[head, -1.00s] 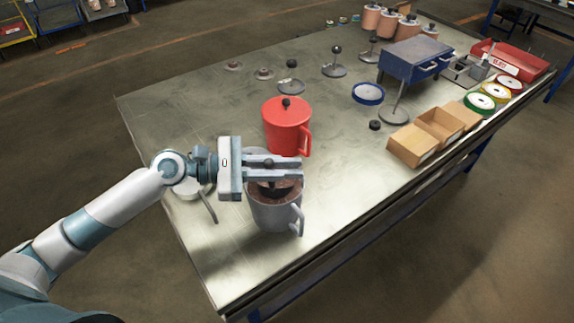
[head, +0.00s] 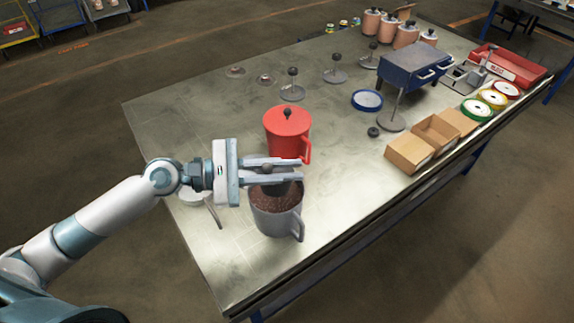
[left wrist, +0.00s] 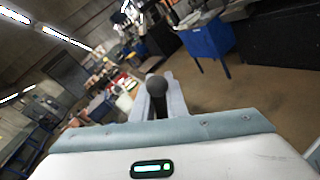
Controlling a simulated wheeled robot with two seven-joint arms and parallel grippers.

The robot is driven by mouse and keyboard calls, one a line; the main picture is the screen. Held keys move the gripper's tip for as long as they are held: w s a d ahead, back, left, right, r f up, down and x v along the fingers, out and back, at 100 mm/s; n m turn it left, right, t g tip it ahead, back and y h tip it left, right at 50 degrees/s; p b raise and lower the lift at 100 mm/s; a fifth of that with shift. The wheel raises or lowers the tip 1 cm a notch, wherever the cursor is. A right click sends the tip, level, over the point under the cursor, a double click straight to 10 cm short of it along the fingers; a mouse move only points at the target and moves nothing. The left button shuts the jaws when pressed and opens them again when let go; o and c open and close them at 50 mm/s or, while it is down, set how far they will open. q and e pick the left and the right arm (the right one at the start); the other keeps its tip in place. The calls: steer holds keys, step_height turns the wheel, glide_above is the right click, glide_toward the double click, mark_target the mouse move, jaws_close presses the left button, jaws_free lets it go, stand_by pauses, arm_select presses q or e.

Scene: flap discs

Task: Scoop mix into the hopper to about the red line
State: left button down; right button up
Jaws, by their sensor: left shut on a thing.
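My left gripper (head: 272,170) is shut on a scoop with a dark ball knob (head: 267,168). The knob also shows between the fingers in the left wrist view (left wrist: 156,86). The dark scoop bowl (head: 276,187) hangs under the fingers, over the far side of the grey pitcher (head: 285,224). Brown granular mix (head: 270,200) fills the pitcher close to its rim. The fingers and bowl hide the pitcher's far rim. I cannot see what the scoop bowl holds. I cannot make out a hopper or a red line for certain. My right gripper is not in view.
A red lidded pitcher (head: 287,134) stands just behind the grey one. A white dish (head: 193,195) sits at the left. Cardboard boxes (head: 410,152), a blue cabinet (head: 414,62) and coloured discs (head: 478,108) line the right side. The table's near corner is bare.

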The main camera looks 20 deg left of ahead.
arm_select(q)
steer(key=s, duration=0.1)
steer(key=s+m+b, duration=0.1)
steer(key=s+m, duration=0.1)
steer(key=shift+d+r+t, duration=0.3)
steer(key=shift+r, duration=0.05)
steer(key=c, duration=2.5)
jaws_free()
steer(key=shift+s, duration=0.1)
jaws_close()
